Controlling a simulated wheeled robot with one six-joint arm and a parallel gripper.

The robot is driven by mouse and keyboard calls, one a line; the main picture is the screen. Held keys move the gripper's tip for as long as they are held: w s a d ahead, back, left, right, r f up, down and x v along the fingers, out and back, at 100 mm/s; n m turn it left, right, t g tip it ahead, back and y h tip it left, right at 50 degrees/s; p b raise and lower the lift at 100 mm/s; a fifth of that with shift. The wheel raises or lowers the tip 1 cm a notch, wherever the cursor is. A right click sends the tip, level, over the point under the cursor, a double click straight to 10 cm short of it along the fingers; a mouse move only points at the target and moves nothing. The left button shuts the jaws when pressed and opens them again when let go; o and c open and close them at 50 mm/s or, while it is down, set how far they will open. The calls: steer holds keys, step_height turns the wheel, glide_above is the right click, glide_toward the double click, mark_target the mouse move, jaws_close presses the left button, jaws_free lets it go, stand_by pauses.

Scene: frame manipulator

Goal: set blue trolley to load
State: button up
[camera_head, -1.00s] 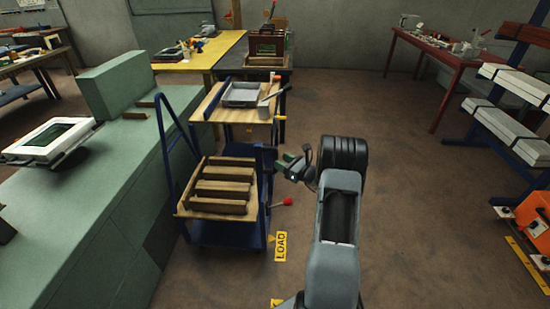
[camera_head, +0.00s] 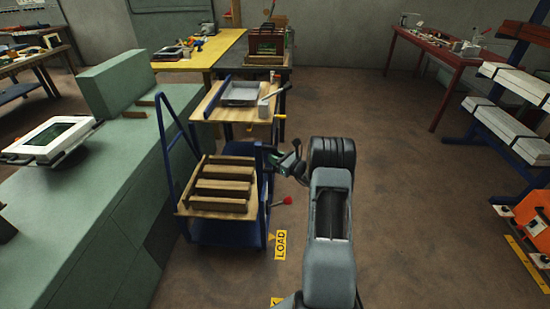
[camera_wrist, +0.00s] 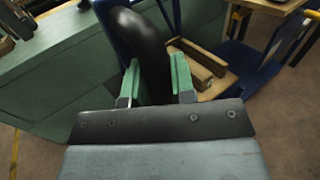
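The blue trolley (camera_head: 222,235) stands against the green cabinet and carries a wooden tray with several wooden bars. A lever with a red knob (camera_head: 287,200) sticks out from its right side, above a yellow LOAD label (camera_head: 281,244) low beside the trolley. My gripper (camera_head: 287,160) is right of the trolley's upper right corner, above and apart from the red knob. In the wrist view its green fingers (camera_wrist: 156,72) stand apart, so it is open. A dark rounded shape shows between them; I cannot tell what it is. The trolley's blue frame (camera_wrist: 245,60) shows behind.
A second yellow label (camera_head: 277,301) is partly cut off at the bottom edge. A wooden bench with a grey tray (camera_head: 242,94) stands behind the trolley. The green cabinet (camera_head: 110,200) bounds the left. Floor to the right is clear up to the rack (camera_head: 515,115) and orange box (camera_head: 533,215).

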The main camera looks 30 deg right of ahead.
jaws_close()
steer(key=shift+w+d+f+b, duration=0.1)
steer(key=shift+w+d+b, duration=0.2)
steer(key=shift+b, duration=0.15)
steer(key=w, duration=0.1)
steer(key=w+d+b, duration=0.1)
steer(key=w+d, duration=0.1)
steer(key=shift+r+b, duration=0.3)
steer(key=shift+b, duration=0.1)
steer(key=shift+o, duration=2.1)
jaws_free()
steer(key=shift+w+d+f, duration=0.1)
steer(key=shift+w+f, duration=0.05)
steer(key=shift+o, duration=0.3)
